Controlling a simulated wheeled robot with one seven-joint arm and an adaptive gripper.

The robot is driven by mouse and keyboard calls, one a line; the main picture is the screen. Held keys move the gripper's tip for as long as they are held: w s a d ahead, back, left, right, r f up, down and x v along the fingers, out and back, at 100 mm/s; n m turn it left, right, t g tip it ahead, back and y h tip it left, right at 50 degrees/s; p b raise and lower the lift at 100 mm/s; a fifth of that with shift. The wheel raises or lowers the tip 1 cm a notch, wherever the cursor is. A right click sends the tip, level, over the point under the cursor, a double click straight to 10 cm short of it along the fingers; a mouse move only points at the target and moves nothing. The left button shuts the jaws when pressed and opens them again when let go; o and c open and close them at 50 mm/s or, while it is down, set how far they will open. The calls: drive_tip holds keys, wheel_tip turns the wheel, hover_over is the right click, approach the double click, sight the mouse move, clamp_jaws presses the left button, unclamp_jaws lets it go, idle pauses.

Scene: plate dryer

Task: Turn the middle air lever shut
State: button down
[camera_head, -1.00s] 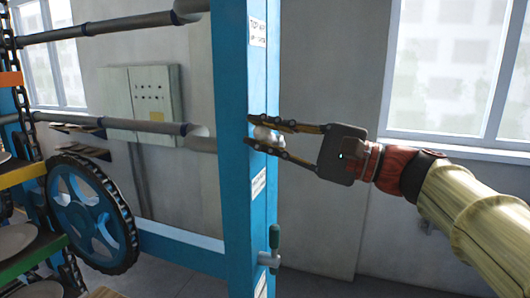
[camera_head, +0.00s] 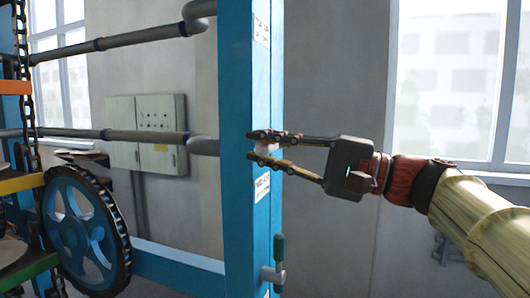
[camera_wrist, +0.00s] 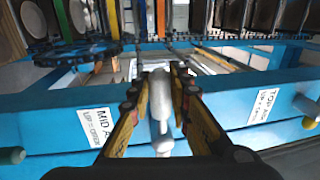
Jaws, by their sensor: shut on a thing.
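The middle air lever (camera_head: 267,149) is a pale grey valve handle on the blue upright post (camera_head: 240,200). My gripper (camera_head: 264,146) reaches in from the right with its fingers closed around it. In the wrist view the lever (camera_wrist: 160,105) stands between the two yellow-and-black fingers of my gripper (camera_wrist: 164,85). A white label (camera_wrist: 97,127) beginning "MID" lies to its left there. The fingers hide part of the lever, so its exact angle is hard to tell.
A green-handled lever (camera_head: 279,256) sits lower on the post. In the wrist view another valve lever (camera_wrist: 305,110) is at the right, beside a "TOP AIR" label (camera_wrist: 265,105). A blue wheel (camera_head: 85,230), chain and grey pipes (camera_head: 120,135) stand left. The right side is open floor and wall.

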drive_tip(key=shift+f, duration=0.15)
drive_tip(key=c, duration=1.7)
unclamp_jaws()
drive_tip(key=shift+o, duration=0.2)
drive_tip(key=v, duration=1.2)
